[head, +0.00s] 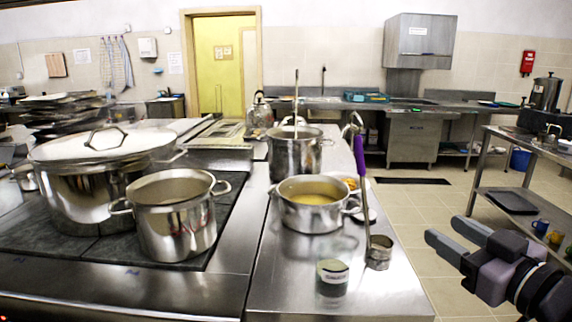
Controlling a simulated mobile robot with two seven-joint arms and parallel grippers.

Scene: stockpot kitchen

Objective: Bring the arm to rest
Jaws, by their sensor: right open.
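My right gripper (455,240) is at the lower right of the head view. Its two fingers point left and are apart, with nothing between them. It hangs in the air over the tiled floor, to the right of the steel counter and clear of it. My left gripper is not in the head view.
A steel counter (270,285) holds a pot of yellow soup (312,212), a purple-handled ladle (362,175) and a labelled jar (332,278). Large pots (175,232) stand on the stove at left. A steel side table (550,150) is at right. Floor (420,215) between is free.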

